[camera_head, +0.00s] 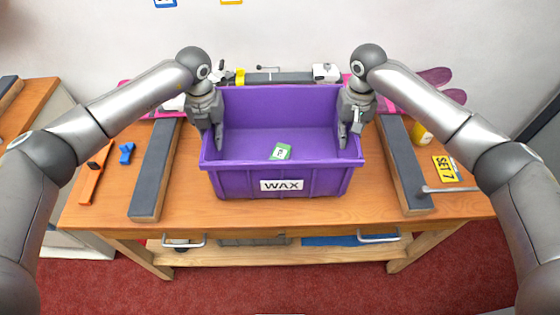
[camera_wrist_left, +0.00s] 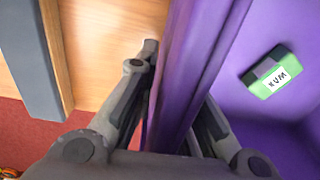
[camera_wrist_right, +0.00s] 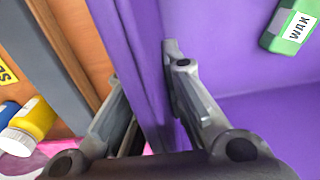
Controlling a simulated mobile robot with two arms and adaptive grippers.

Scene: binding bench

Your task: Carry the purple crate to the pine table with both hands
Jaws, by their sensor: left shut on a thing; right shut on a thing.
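The purple crate (camera_head: 230,180), with a white WAX label on its front, is level above or on the wooden bench (camera_head: 290,212); I cannot tell whether its base touches. A small green labelled block (camera_head: 280,151) lies inside on its floor. My left gripper (camera_head: 212,130) is shut on the crate's left wall, one finger outside and one inside. The left wrist view shows this wall (camera_wrist_left: 188,60) between the fingers. My right gripper (camera_head: 350,130) is shut on the right wall in the same way, and the right wrist view shows that wall (camera_wrist_right: 140,50).
Dark-topped bars (camera_head: 155,165) and (camera_head: 403,165) flank the crate. A blue clip (camera_head: 126,153) and orange strip (camera_head: 93,180) lie left. Another wooden surface (camera_head: 30,105) is at far left.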

